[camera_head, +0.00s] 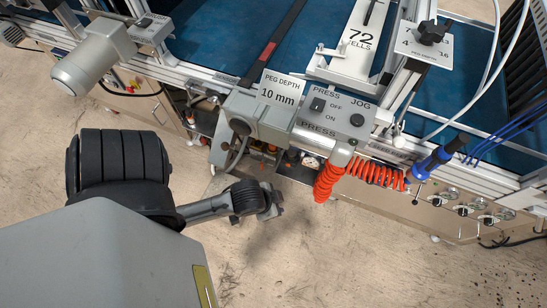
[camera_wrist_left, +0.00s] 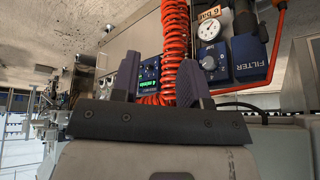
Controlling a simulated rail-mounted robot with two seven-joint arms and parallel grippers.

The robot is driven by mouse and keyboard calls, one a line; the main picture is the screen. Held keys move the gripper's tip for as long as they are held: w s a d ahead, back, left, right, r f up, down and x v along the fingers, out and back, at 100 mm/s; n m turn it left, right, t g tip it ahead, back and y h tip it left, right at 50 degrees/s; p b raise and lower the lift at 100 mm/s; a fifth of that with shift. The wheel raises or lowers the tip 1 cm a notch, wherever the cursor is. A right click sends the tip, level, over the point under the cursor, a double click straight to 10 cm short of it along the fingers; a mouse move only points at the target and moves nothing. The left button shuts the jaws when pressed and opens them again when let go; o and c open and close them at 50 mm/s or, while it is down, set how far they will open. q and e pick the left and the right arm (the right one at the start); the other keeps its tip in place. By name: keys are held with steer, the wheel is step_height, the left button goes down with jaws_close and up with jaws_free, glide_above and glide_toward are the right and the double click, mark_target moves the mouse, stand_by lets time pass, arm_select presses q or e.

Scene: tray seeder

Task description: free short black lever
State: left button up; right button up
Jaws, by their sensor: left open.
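I cannot make out a short black lever for certain in either view. A black round knob (camera_head: 240,127) sits on the left end of the grey peg depth unit (camera_head: 279,90), with a thin grey curved bar below it. My left gripper (camera_head: 274,203) is in front of the machine, below that unit and apart from it. In the left wrist view its two dark fingers (camera_wrist_left: 157,82) are spread, with nothing held between them. The orange coiled hose (camera_wrist_left: 174,45) shows behind the gap. My right gripper is not in view.
A grey press switch box (camera_head: 336,112) stands right of the unit. Orange coiled hose (camera_head: 328,182) and a blue-handled tool (camera_head: 432,160) hang at the front. A grey motor (camera_head: 92,58) juts out at left. A blue filter with a gauge (camera_wrist_left: 209,28) shows close. Floor in front is clear.

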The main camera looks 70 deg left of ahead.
arm_select(q)
steer(key=shift+s+d+r+p, duration=0.2)
steer(key=shift+r+p, duration=0.1)
steer(key=shift+r, duration=0.45)
step_height(320, 180, up, 51)
steer(key=s+d+m+g+p, duration=0.1)
steer(key=s+d+p, duration=0.1)
steer(key=p, duration=4.6)
steer(key=shift+s+f+g+p, duration=0.15)
steer(key=shift+f+g+p, duration=0.05)
steer(key=shift+g+p, duration=0.15)
